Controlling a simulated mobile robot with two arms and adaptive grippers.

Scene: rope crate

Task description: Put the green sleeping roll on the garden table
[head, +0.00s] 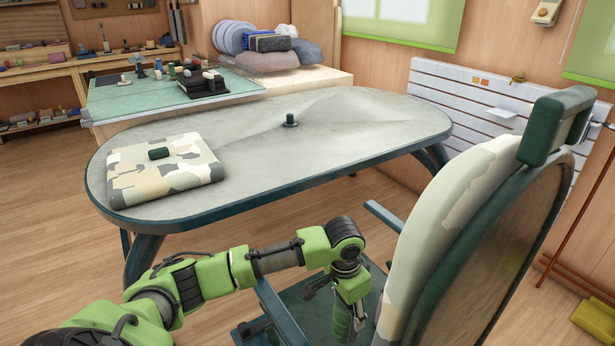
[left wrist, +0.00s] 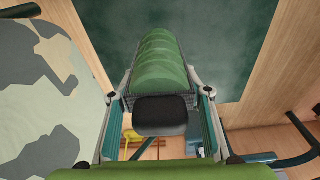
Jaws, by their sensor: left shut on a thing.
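The green sleeping roll (left wrist: 160,62) sits between the fingers of my left gripper (left wrist: 160,84) in the left wrist view. The gripper is shut on it. In the head view my left gripper (head: 346,284) points down over the chair's seat, and a green piece of the roll (head: 343,321) shows below it. Whether the roll touches the seat is unclear. The garden table (head: 370,125) is oval with a grey-green top and stands beyond the gripper. A camouflage cushion (head: 190,180) lies on its left end. My right gripper is not in view.
A chair (head: 540,190) with a camouflage back cushion (head: 440,215) stands close on the right. Its armrest (head: 383,216) lies between my left gripper and the table. A dark green fitting (head: 290,121) stands mid-table. Much of the tabletop is clear. A cluttered workbench (head: 130,103) stands behind.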

